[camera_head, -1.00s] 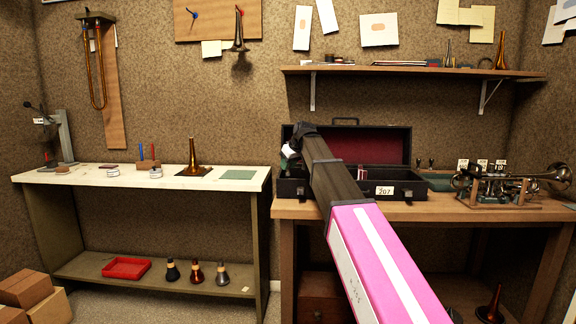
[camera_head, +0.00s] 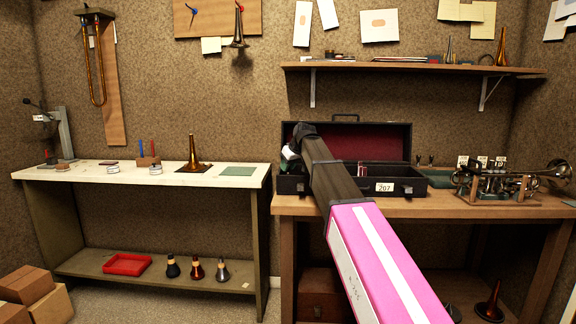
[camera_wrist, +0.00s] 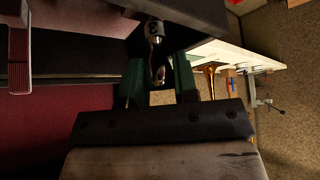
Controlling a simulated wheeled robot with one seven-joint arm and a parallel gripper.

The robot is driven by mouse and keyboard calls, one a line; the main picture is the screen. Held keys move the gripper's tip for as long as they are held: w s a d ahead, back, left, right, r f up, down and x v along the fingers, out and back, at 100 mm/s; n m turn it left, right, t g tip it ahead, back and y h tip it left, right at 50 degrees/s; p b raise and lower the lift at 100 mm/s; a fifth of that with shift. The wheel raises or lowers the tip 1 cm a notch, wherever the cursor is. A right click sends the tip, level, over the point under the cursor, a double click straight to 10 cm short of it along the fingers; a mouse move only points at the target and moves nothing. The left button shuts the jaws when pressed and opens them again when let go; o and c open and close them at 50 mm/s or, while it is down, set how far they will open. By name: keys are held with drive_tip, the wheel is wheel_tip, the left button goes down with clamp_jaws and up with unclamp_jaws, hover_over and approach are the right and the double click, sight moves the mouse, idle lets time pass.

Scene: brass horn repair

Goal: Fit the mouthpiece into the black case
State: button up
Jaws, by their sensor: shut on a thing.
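The black case (camera_head: 408,184) stands open on the right-hand wooden bench, its dark red-lined lid raised at the back and a tag reading 207 on its front. My gripper (camera_head: 289,158) is at the case's left end, mostly hidden behind my wrist and forearm. In the wrist view my gripper (camera_wrist: 158,82) has its green fingers shut on the silvery mouthpiece (camera_wrist: 156,42). The case's red lining (camera_wrist: 60,128) fills the left of that view. My arm hides the case's left interior in the head view, so I cannot tell whether the mouthpiece touches the case.
A horn in a wooden stand (camera_head: 500,187) is right of the case. The wall shelf (camera_head: 420,67) hangs above the lid. A pale bench (camera_head: 90,176) with small parts and a brass bell (camera_head: 192,158) stands to the left, across a narrow gap.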

drive_tip(key=shift+f, duration=0.65)
drive_tip(key=o, duration=0.9)
drive_tip(key=shift+o, duration=0.2)
drive_tip(key=v, duration=1)
drive_tip(key=shift+s+d+r, duration=0.2)
drive_tip(key=shift+r, duration=0.1)
